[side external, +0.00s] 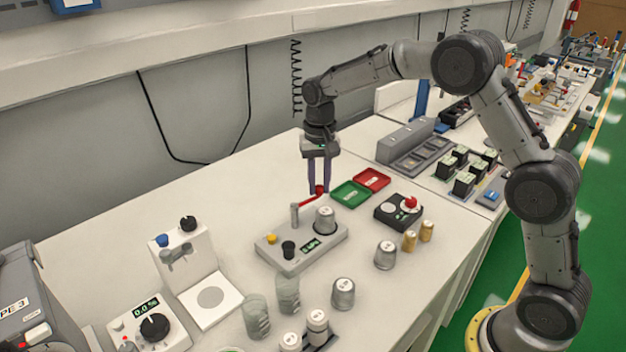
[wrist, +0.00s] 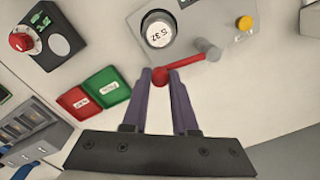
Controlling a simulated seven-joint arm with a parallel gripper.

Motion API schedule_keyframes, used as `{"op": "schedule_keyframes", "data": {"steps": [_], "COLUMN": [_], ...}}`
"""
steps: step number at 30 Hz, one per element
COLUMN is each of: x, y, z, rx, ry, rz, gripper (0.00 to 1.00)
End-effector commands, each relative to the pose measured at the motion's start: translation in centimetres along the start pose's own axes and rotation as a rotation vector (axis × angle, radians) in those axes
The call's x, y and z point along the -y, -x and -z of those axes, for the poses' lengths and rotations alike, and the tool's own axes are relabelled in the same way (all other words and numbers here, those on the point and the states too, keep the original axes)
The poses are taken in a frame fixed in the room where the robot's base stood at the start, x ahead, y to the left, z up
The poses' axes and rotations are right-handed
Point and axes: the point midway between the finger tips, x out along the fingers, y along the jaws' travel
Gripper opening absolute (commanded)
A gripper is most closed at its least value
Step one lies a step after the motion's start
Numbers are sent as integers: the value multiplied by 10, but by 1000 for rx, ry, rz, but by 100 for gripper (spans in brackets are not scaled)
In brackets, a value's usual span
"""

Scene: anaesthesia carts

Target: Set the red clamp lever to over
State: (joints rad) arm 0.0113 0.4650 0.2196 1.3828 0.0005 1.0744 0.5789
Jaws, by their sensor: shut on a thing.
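The red clamp lever (side external: 308,201) is a red arm with a round red knob, pivoting on a grey post (side external: 294,213) on the light grey device (side external: 280,255). In the side view it slopes up to the right from the post toward the knob. My gripper (side external: 319,189) points down and is shut on the knob. In the wrist view the lever (wrist: 185,66) runs from the post to the knob between my fingertips (wrist: 161,74). A silver canister marked 32 (wrist: 158,32) sits on the device, close beside the lever.
Green (side external: 351,194) and red (side external: 371,180) trays lie behind the device. A dark box with a red knob (side external: 399,209) stands to the right. Loose silver canisters (side external: 386,255) and clear beakers (side external: 287,294) stand in front.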

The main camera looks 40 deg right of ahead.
Motion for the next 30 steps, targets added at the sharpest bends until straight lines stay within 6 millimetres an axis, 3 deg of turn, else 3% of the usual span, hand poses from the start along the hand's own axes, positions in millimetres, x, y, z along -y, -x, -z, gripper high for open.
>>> {"op": "schedule_keyframes", "data": {"steps": [15, 30], "x": [-7, -7], "y": [1, 1], "z": [-30, -40], "rx": [-2, -2], "ry": [-431, -593], "rz": [1, 1], "gripper": [0, 0]}}
